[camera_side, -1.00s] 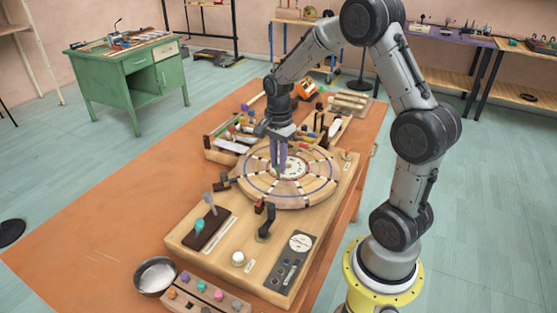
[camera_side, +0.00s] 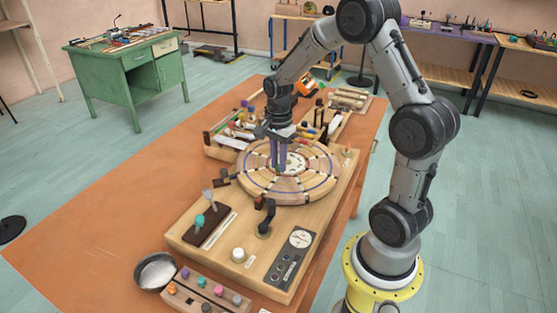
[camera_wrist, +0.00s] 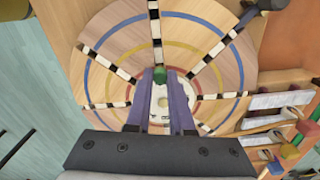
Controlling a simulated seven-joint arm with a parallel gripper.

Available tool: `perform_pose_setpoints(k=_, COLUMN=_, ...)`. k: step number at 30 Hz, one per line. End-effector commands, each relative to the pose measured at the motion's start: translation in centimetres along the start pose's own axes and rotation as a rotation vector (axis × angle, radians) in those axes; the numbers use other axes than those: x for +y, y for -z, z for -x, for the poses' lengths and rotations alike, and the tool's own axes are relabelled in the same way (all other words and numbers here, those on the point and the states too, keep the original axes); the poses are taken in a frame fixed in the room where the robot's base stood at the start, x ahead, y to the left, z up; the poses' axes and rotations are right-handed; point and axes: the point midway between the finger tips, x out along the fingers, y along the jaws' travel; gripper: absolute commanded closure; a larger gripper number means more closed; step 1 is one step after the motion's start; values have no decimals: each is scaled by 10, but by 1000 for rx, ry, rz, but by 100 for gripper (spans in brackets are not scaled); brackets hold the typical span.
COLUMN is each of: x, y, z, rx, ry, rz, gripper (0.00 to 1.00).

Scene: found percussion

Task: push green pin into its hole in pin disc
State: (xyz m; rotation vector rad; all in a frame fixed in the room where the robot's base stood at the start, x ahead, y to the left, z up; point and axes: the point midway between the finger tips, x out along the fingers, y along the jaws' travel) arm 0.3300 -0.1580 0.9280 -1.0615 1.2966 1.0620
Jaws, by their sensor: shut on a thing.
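The round wooden pin disc (camera_side: 318,187) lies on the wooden board, with coloured rings and black-and-white spokes; it fills much of the wrist view (camera_wrist: 118,27). My gripper (camera_side: 279,168) points down over the inner part of the disc, left of its pale centre. In the wrist view my gripper's purple fingers (camera_wrist: 161,82) are shut on the green pin (camera_wrist: 158,71), whose green top shows at the fingertips near the red inner ring. The pin's lower end and the hole under it are hidden, so I cannot tell how deep it sits.
A black crank handle (camera_side: 265,217) stands in front of the disc. A dark block with upright levers (camera_side: 207,222) is to its left. A metal bowl (camera_side: 156,272) and a rack of coloured knobs (camera_side: 205,291) are in front. Mallets and small parts crowd behind the disc. The orange tabletop's left side is free.

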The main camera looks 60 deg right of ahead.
Motion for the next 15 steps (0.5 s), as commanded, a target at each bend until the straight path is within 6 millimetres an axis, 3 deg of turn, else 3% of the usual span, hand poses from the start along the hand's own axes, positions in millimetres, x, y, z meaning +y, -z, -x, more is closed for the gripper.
perform_pose_setpoints(k=15, x=0, y=0, z=-7, rx=0, ry=0, rz=0, gripper=100)
